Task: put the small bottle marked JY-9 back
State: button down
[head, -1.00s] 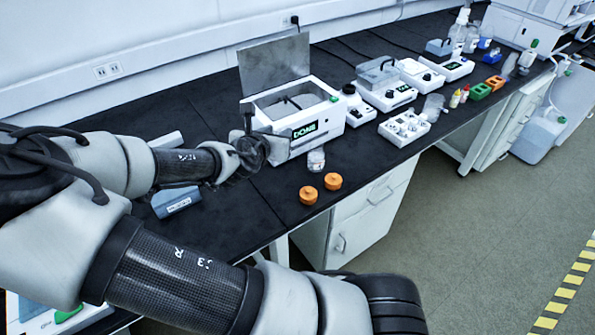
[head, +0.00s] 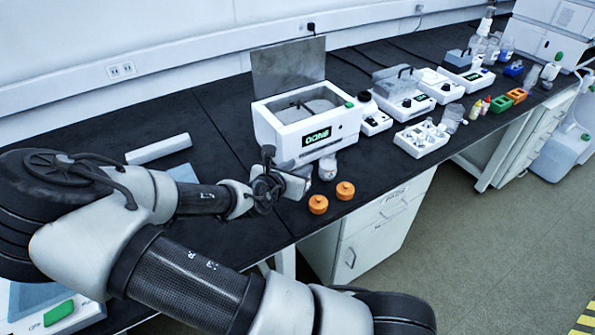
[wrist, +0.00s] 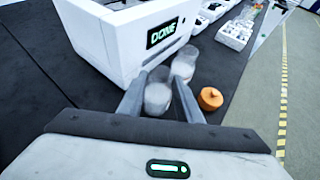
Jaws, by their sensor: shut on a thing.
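My gripper (wrist: 160,78) is shut on a small clear, whitish bottle (wrist: 157,98) in the wrist view. In the head view my gripper (head: 300,180) is low in front of the white machine (head: 270,130), and the held bottle cannot be made out there. A second small clear bottle (wrist: 184,65) stands just beyond the held one, near the machine's corner; it also shows in the head view (head: 327,168). No marking can be read on either bottle, so I cannot tell which is JY-9. Whether the held bottle touches the bench is unclear.
Two orange caps (head: 318,204) (head: 345,190) lie near the bench's front edge, right of my gripper. The machine's lid is open and its display reads DONE. A white rack (head: 421,143) and more instruments stand farther right.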

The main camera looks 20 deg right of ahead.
jog(key=shift+f, duration=0.15)
jog(key=c, duration=1.3)
grip_release()
